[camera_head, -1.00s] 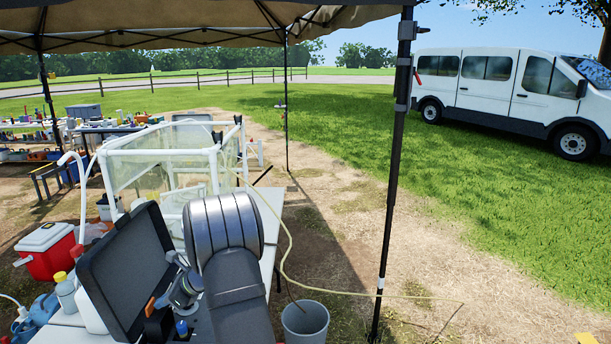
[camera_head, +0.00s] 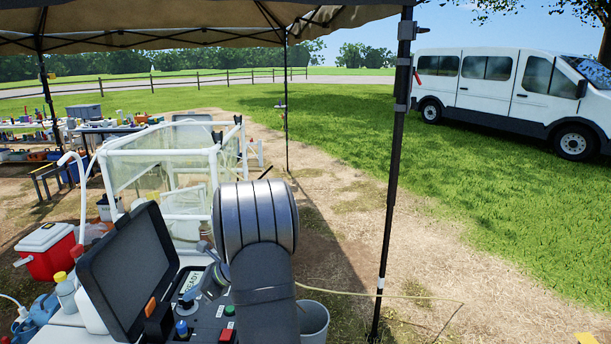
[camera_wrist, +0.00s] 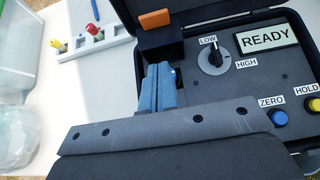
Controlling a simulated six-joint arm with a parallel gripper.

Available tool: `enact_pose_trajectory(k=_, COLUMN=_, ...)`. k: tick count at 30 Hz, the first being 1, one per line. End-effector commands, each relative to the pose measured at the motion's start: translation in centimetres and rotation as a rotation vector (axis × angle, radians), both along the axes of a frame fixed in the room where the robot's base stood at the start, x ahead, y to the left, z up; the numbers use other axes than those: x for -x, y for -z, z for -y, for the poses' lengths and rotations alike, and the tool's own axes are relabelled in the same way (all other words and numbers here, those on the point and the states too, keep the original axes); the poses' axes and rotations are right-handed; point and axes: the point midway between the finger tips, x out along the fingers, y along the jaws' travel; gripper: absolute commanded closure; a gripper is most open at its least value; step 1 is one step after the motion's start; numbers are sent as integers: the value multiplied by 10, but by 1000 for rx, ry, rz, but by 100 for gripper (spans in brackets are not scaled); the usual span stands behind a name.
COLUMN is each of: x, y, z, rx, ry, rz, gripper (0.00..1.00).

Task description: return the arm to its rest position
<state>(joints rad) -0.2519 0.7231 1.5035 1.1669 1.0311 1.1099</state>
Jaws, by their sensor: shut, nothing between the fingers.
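My arm (camera_head: 257,250) rises at the front of the table in the head view and hides part of the table, the hose and a bucket. My gripper (camera_wrist: 163,68) shows in the wrist view with its blue-grey fingers together and nothing between them. It is over the left part of an open black instrument case (camera_wrist: 285,85), beside an orange-tabbed black block (camera_wrist: 158,34) and left of the LOW/HIGH knob (camera_wrist: 212,55). Whether it touches the panel cannot be told. The screen (camera_wrist: 267,40) reads READY.
A clear-walled white frame (camera_head: 160,160) stands behind the case. The raised case lid (camera_head: 130,270) is left of my arm. A tent pole (camera_head: 393,170) and a grey bucket (camera_head: 315,322) are to the right. A red cooler (camera_head: 48,252) is at left. Open ground lies beyond the pole.

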Motion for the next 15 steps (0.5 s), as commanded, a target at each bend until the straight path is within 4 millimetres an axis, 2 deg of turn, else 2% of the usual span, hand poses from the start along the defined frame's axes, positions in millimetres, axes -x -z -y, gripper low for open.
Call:
enact_pose_trajectory(k=8, x=1, y=39, z=-43, rx=1, ry=-2, rz=-2, gripper=100)
enact_pose_trajectory(k=15, x=0, y=33, z=-92, rx=-2, ry=-3, rz=4, gripper=100)
